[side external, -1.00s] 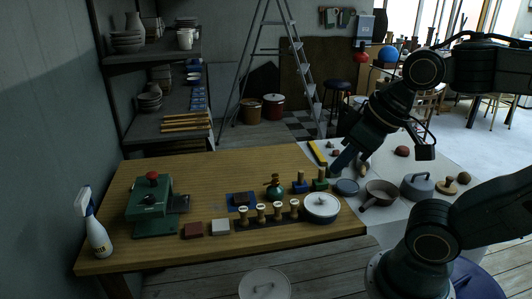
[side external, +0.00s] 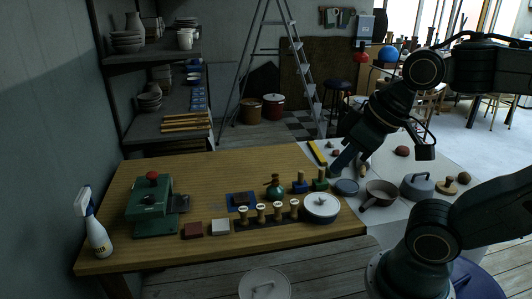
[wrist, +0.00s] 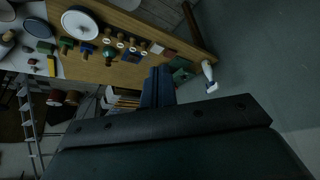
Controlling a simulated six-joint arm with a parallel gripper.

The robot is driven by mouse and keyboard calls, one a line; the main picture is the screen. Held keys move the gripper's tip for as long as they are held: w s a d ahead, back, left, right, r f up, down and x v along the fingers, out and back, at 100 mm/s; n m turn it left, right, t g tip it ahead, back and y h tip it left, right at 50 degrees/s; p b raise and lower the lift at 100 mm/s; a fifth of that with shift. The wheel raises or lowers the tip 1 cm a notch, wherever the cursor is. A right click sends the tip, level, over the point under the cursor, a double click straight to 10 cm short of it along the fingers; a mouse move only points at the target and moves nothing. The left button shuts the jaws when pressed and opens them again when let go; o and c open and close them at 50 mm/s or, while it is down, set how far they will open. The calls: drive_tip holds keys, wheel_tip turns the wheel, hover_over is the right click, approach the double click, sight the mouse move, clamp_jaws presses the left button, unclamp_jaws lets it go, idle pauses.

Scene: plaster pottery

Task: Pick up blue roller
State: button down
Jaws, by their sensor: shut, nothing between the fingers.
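A small blue block-like piece with a wooden top, which may be the blue roller (side external: 300,184), stands near the back right of the wooden table, between a teal bottle (side external: 274,186) and a similar green piece (side external: 320,180). It also shows small at upper left in the wrist view (wrist: 86,47). I cannot clearly make out a roller shape. My gripper (side external: 335,172) is over the table's right end, right of the blue piece in the side view and apart from it. In the wrist view its fingers (wrist: 158,92) are together and hold nothing.
A lidded white pot (side external: 322,206) and a row of several wooden stamps (side external: 262,213) stand in front of the blue piece. A green press (side external: 154,208) and a spray bottle (side external: 95,228) are at the left. The table's back middle is clear.

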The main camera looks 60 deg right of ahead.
drive_tip(key=c, duration=1.1)
unclamp_jaws()
drive_tip(key=shift+c, duration=0.2)
drive_tip(key=w+d+n+g, duration=0.2)
drive_tip(key=w+d+n, duration=0.3)
drive_tip(key=w+d, duration=0.45)
drive_tip(key=w+d+n+g, duration=0.1)
drive_tip(key=w+d+n, duration=0.4)
drive_tip(key=w, duration=0.7)
drive_tip(key=w+d+f+n+g+y, duration=0.1)
drive_tip(key=d+f+n, duration=0.3)
drive_tip(key=d+f, duration=0.6)
drive_tip(key=w+d+f+n+g, duration=0.1)
drive_tip(key=d+f+n, duration=0.3)
drive_tip(key=d+f, duration=0.7)
drive_tip(key=w+d, duration=0.1)
drive_tip(key=d, duration=0.3)
drive_tip(key=shift+w+g+y, duration=0.3)
drive_tip(key=shift+w+y, duration=0.05)
drive_tip(key=shift+y, duration=0.05)
